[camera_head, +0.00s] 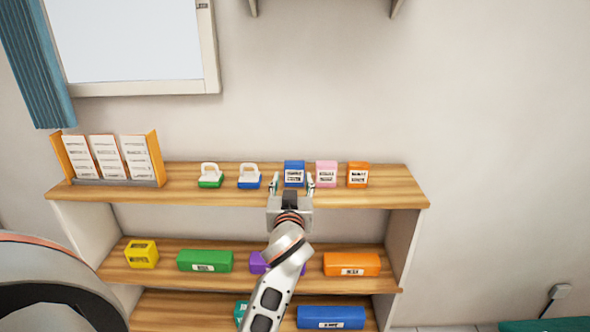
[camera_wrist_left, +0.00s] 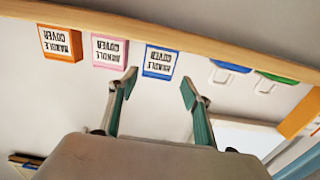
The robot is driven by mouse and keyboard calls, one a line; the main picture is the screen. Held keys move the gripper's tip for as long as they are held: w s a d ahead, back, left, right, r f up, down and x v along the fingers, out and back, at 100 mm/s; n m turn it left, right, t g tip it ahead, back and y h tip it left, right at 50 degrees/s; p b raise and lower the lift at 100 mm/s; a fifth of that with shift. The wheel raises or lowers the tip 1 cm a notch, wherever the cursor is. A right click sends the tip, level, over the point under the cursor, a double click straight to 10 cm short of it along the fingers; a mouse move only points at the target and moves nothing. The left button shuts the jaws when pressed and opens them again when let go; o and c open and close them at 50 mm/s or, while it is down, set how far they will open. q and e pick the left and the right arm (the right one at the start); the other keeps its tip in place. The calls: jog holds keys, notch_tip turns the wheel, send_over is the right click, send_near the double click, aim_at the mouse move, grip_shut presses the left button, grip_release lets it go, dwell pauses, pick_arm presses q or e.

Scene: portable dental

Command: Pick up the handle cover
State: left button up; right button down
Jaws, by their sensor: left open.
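Three small boxes stand on the top shelf: a blue handle cover box (camera_head: 294,170), a pink one (camera_head: 326,170) and an orange one (camera_head: 357,171). In the left wrist view, which is upside down, the blue (camera_wrist_left: 160,62), pink (camera_wrist_left: 110,50) and orange (camera_wrist_left: 61,43) boxes show labels reading "HANDLE COVER". My left gripper (camera_head: 292,183) is open and empty, its fingers to either side of the blue box's front in the head view. In the left wrist view the fingertips (camera_wrist_left: 158,83) point towards the blue box, which appears just ahead of them. My right gripper is not seen.
The wooden top shelf (camera_head: 395,190) also holds blue (camera_head: 249,177) and green (camera_head: 210,177) items with white handles, and a card rack (camera_head: 110,160) at left. Lower shelves hold yellow (camera_head: 141,254), green (camera_head: 205,261), purple and orange (camera_head: 351,264) boxes. The pink box stands close beside the blue one.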

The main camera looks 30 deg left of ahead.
aim_at(294, 171)
pick_arm(q)
jog(key=shift+w+a+r, duration=0.3)
jog(key=shift+w, duration=0.3)
jog(key=x, duration=0.6)
jog(key=shift+d+f+p, duration=0.15)
jog(key=shift+f+p, duration=0.15)
jog(key=shift+p, duration=0.05)
jog(key=c, duration=0.6)
